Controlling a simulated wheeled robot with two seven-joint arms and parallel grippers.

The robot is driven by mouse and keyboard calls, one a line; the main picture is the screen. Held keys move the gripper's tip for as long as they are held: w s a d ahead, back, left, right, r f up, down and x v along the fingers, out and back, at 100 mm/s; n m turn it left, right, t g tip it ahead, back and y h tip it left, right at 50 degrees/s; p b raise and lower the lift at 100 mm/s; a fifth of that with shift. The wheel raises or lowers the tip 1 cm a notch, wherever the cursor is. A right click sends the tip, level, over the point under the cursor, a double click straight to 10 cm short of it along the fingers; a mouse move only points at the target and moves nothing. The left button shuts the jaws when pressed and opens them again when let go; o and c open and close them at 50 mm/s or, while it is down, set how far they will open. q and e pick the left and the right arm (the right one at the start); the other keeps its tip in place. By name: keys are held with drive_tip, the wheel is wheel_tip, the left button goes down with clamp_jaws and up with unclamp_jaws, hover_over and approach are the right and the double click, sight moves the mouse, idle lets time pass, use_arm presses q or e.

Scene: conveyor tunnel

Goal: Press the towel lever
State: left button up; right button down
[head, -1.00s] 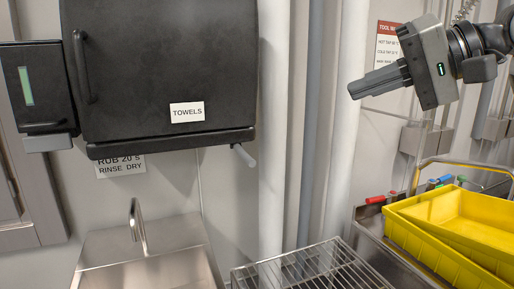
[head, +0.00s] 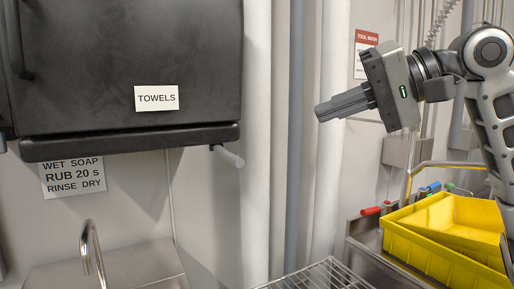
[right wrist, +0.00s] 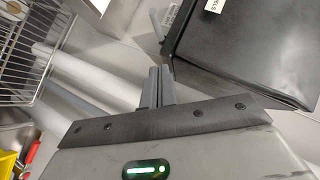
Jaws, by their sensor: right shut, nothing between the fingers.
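The towel dispenser (head: 125,70) is a black box on the wall with a TOWELS label, at the upper left of the head view. Its lever (head: 228,156) is a short grey rod sticking out from the lower right corner. My right gripper (head: 320,113) is shut and empty, to the right of the lever and slightly higher in the picture, pointing left, with a clear gap between them. In the right wrist view, the shut fingers (right wrist: 158,75) point up toward the dispenser (right wrist: 245,50), and the lever (right wrist: 157,24) shows beyond the fingertips. My left gripper is out of view.
Vertical pipes (head: 257,190) run down the wall between dispenser and gripper. A sink with a curved tap (head: 92,250) is below the dispenser. A wire rack (head: 322,276) and yellow bins (head: 440,240) stand at lower right. The air between lever and gripper looks free.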

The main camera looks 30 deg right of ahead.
drive_tip(key=p, duration=0.2)
approach(227, 154)
drive_tip(key=w+d, duration=0.1)
drive_tip(key=w, duration=0.2)
use_arm(q)
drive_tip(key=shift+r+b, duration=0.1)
drive_tip(key=shift+b, duration=0.35)
use_arm(e)
drive_tip(key=shift+w+a+f, duration=0.15)
drive_tip(key=shift+a+f, duration=0.45)
drive_tip(key=shift+a, duration=0.15)
drive_tip(key=shift+w+a+f, duration=0.15)
drive_tip(key=shift+a+f, duration=0.5)
drive_tip(key=shift+a, duration=0.1)
